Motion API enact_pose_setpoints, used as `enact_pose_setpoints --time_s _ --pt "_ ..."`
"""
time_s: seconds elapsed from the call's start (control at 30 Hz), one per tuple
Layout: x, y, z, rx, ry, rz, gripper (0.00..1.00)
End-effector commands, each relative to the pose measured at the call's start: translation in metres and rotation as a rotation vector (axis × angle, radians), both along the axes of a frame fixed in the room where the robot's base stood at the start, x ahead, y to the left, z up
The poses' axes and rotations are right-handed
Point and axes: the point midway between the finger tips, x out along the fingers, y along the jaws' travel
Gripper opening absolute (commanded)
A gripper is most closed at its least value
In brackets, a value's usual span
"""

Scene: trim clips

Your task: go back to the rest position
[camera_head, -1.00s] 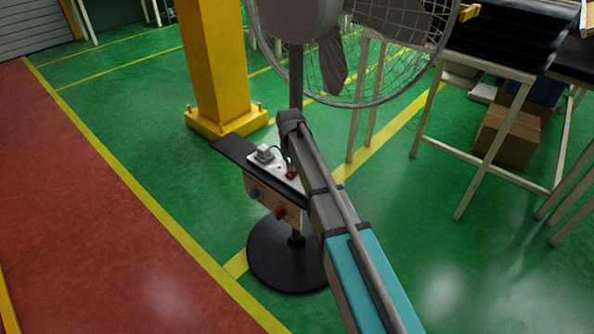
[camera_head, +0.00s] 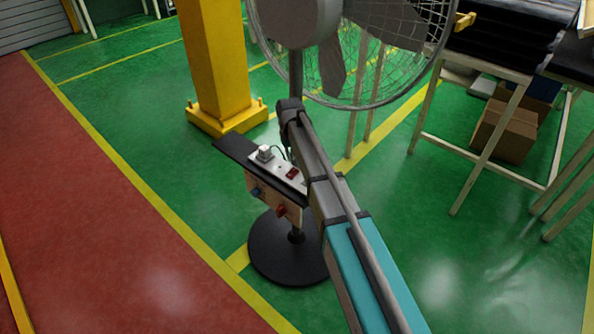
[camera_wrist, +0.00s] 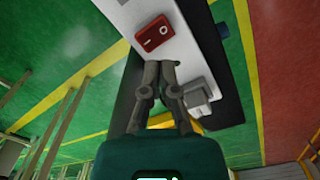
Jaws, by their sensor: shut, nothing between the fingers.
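My gripper (camera_wrist: 160,66) shows in the wrist view, shut and empty, its fingertips together. In that view it lies in front of a white panel (camera_wrist: 185,50) with a red rocker switch (camera_wrist: 153,33) and a grey-white plug (camera_wrist: 199,92). I cannot tell whether the fingertips touch the panel. In the head view my arm reaches up from the bottom right and hides the gripper. The panel's red switch (camera_head: 292,173) and white plug (camera_head: 264,153) show just left of my arm.
A large fan (camera_head: 350,50) stands behind my arm. Its black round base (camera_head: 275,255) is below the panel. A yellow pillar (camera_head: 215,60) stands behind left. Tables and a cardboard box (camera_head: 505,132) are at right.

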Motion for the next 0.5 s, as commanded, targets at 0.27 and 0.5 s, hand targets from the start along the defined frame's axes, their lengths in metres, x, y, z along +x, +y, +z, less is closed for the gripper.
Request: enact_pose_setpoints --time_s 0.27,0.5 --pt "0.000 0.000 0.000 0.000 0.000 0.000 0.00" --pt "-0.012 -0.016 0.000 0.000 0.000 -0.018 0.00"
